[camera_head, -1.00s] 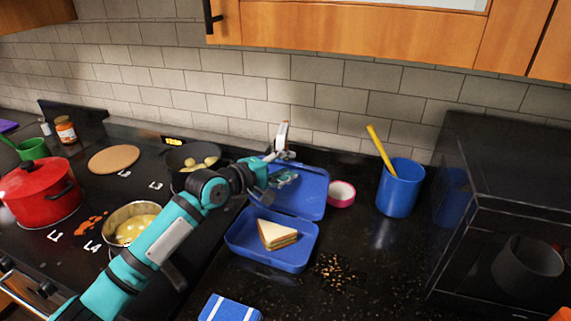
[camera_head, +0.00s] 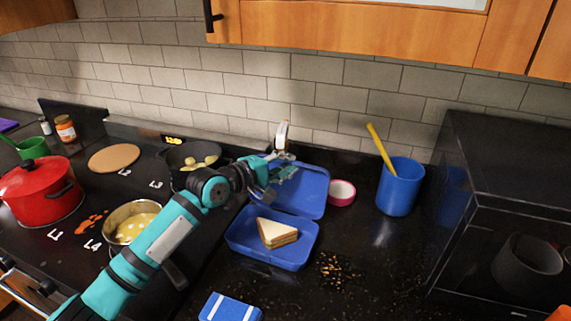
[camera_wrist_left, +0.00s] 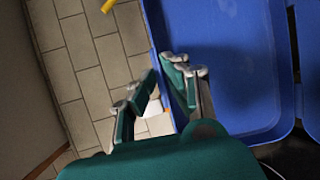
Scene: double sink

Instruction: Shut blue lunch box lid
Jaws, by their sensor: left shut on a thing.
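The blue lunch box (camera_head: 262,256) stands on the dark counter with a sandwich (camera_head: 277,234) in its tray. Its blue lid (camera_head: 308,192) is open, leaning back behind the tray towards the wall. My left gripper (camera_head: 282,170) is at the lid's far left edge. In the left wrist view the lid (camera_wrist_left: 225,60) fills the right half, and the fingers of my left gripper (camera_wrist_left: 160,95) are shut on its edge. The exact contact is partly hidden by the fingers. My right gripper is not in view.
A pink-rimmed bowl (camera_head: 341,193) is close right of the lid, and a blue cup (camera_head: 400,188) with a yellow utensil stands farther right. A pan (camera_head: 192,160) and a pot (camera_head: 132,224) are on the stove to the left. A blue-and-white item (camera_head: 230,307) lies in front.

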